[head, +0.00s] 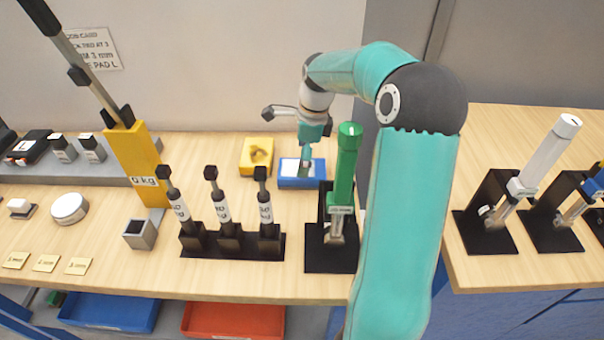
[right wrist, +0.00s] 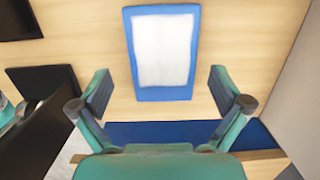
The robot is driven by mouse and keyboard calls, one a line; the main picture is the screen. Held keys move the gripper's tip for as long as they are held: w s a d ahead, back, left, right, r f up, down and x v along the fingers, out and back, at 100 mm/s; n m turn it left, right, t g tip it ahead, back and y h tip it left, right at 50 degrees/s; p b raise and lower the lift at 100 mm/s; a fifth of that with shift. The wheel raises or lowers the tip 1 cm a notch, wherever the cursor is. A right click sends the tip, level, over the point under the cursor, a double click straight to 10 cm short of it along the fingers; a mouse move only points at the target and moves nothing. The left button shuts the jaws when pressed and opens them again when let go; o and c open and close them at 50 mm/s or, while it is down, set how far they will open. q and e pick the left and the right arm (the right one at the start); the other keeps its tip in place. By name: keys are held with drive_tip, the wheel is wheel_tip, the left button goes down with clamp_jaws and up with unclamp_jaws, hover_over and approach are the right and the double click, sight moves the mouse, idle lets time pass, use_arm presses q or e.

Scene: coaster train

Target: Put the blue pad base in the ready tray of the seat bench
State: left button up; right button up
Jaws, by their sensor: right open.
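A blue rectangular piece with a white panel on top (head: 288,181) lies on the bench beside the green-handled tool. It also shows in the right wrist view (right wrist: 162,93), flat and ahead of the fingers. I cannot tell whether it is the pad base or a tray. My right gripper (head: 305,158) is above it in the head view, partly covering it. In the right wrist view my right gripper (right wrist: 160,95) is open and empty, its fingers either side of the piece's near end. No thing marked as the ready tray is legible. My left gripper is not in view.
A yellow block with a hollow (head: 256,150) sits just left of the blue piece. A green-handled tool in a black stand (head: 347,165) is close on the right. Several black-capped tools stand in a black rack (head: 228,246). Blue (head: 112,312) and red (head: 230,321) trays lie below the bench.

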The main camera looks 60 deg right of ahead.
wheel_tip(320, 180, down, 5)
drive_tip(key=shift+w+d+r, duration=0.1)
drive_tip(key=c, duration=1.2)
drive_tip(key=shift+c, duration=1)
drive_tip(key=shift+r, duration=0.1)
